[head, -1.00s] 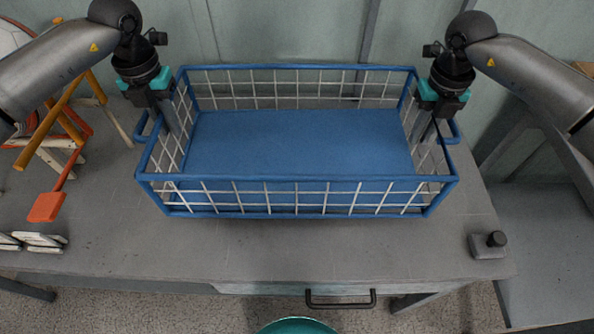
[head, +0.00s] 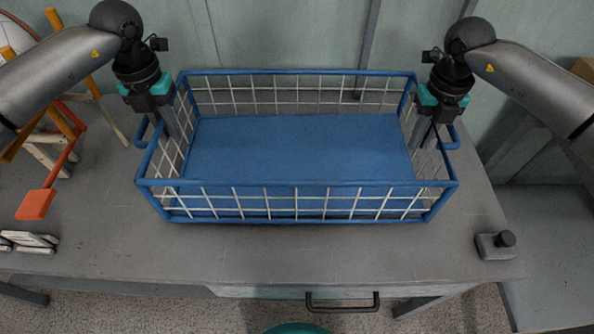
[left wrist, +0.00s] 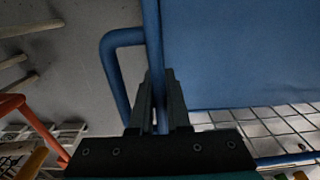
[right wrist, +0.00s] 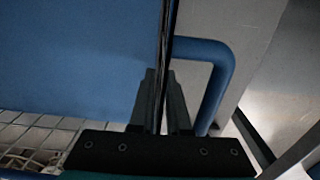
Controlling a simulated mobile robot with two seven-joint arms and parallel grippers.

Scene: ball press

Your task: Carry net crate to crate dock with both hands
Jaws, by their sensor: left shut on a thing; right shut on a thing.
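The net crate (head: 297,183) has a blue frame, white mesh walls and a blue floor. It is level and looks empty, over the grey table. My left gripper (head: 175,125) is shut on the crate's left side rail, inside the blue handle loop (left wrist: 110,55). My right gripper (head: 424,132) is shut on the right side rail, inside the other handle loop (right wrist: 222,75). Both grippers point down. Whether the crate's underside touches the table cannot be told. No separate crate dock can be made out.
The grey table (head: 270,255) has bare room in front of the crate. A small block with a black knob (head: 504,240) stands at front right. An orange-ended tool (head: 36,204) and pale pieces (head: 30,241) lie at left. A wall (head: 290,35) stands behind.

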